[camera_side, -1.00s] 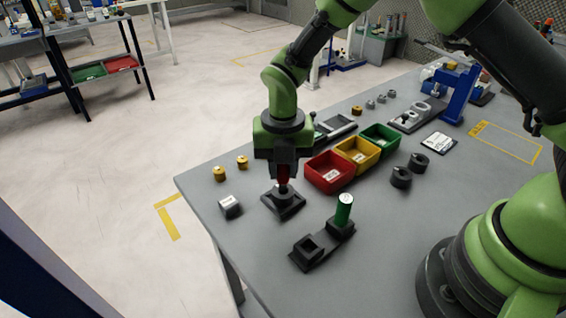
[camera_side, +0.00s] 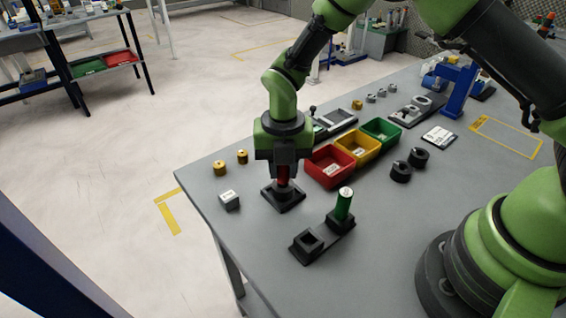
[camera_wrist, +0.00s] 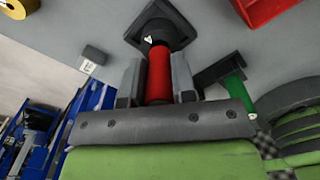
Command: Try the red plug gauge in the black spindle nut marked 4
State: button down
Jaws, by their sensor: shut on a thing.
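My gripper (camera_side: 284,170) is shut on the red plug gauge (camera_wrist: 159,76) and holds it upright; the gauge also shows between the jaws in the side view (camera_side: 283,176). Its lower end is over a dark nut in a black square holder (camera_side: 292,203). In the wrist view the holder (camera_wrist: 176,22) is beyond the gauge's tip, and the nut's mark (camera_wrist: 148,39) is too small to read surely. Whether the tip is inside the bore or just above it, I cannot tell.
A green gauge (camera_side: 344,203) stands in a black two-seat stand (camera_side: 308,244) in front. Red (camera_side: 318,177), yellow (camera_side: 371,146) and green (camera_side: 395,135) bins are right of the gripper. Two black nuts (camera_side: 400,172) lie farther right. A grey labelled block (camera_side: 229,200) and brass rings (camera_side: 220,167) lie left.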

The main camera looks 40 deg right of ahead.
jog(key=shift+f, duration=0.2)
jog(key=shift+r, duration=3.3)
